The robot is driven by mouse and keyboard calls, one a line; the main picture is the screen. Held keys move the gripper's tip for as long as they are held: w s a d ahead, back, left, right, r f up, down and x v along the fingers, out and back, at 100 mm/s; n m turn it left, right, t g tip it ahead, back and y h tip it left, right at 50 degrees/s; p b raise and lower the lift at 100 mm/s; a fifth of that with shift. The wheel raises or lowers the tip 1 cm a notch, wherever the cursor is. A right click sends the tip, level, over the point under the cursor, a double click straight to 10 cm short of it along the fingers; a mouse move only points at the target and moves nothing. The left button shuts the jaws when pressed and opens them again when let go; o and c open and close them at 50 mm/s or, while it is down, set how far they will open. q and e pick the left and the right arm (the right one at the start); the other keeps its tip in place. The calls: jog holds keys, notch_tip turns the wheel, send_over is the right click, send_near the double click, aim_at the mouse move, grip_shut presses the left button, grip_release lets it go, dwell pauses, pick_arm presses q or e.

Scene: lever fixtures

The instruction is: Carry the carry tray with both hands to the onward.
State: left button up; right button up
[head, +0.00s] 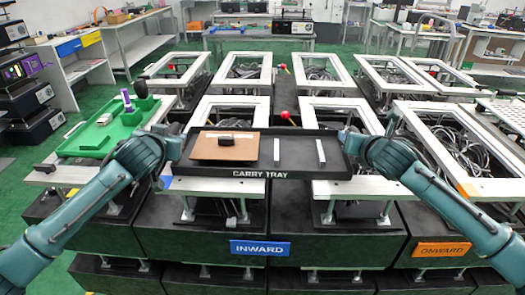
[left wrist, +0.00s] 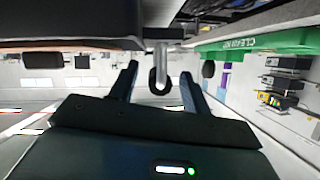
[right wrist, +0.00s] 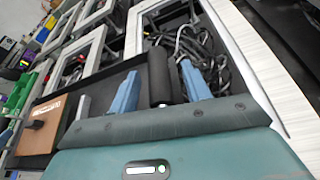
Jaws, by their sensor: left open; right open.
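The black carry tray (head: 300,174) lies across the middle of the head view, over the front edge of the frames. The orange ONWARD sign (head: 442,250) is at the front right. I cannot tell whether the fingers touch the handles.
A blue INWARD sign (head: 260,248) is at the front, below the tray. A green tray (head: 105,132) with several items stands at the left. Open metal frames with cables inside fill the benches. A red-knobbed lever (head: 285,115) stands just behind the tray.

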pick_arm(q)
jog(key=shift+x, duration=0.95)
pick_arm(e)
jog(key=shift+x, duration=0.95)
pick_arm(q)
jog(key=shift+c, duration=0.3)
pick_arm(e)
jog(key=shift+c, duration=0.3)
pick_arm(q)
grip_shut()
pick_arm(e)
grip_shut()
